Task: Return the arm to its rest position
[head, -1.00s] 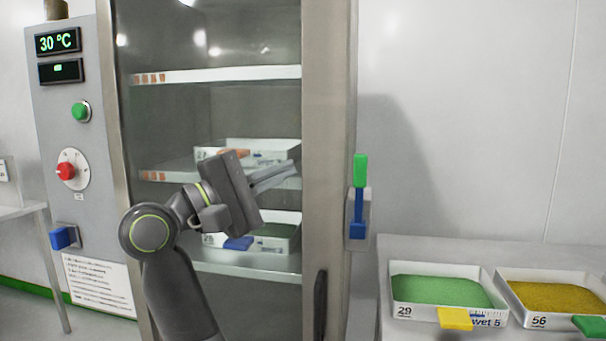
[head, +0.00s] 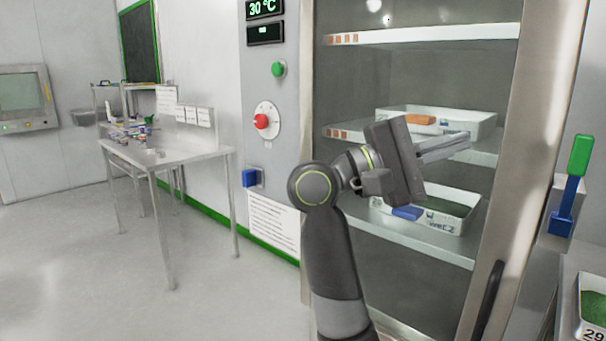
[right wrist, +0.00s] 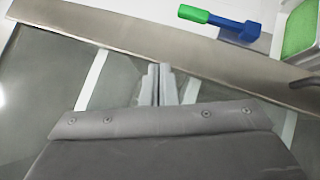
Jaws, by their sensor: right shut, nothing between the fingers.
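My right gripper (head: 446,147) is raised in front of the glass-fronted drying cabinet (head: 545,90), its arm bent up from the bottom of the head view. Its fingers are shut with nothing between them and point right. In the right wrist view the closed fingers (right wrist: 159,84) lie before the glass and the metal door frame (right wrist: 170,50). I cannot tell whether they touch the glass. My left gripper is not in view.
Inside the cabinet are white trays, one with an orange tab (head: 420,119), one with a blue tab (head: 407,212). A green-and-blue lever (head: 573,180) is at right, above a tray of green granules (head: 594,305). A metal table (head: 160,152) stands left; floor between is clear.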

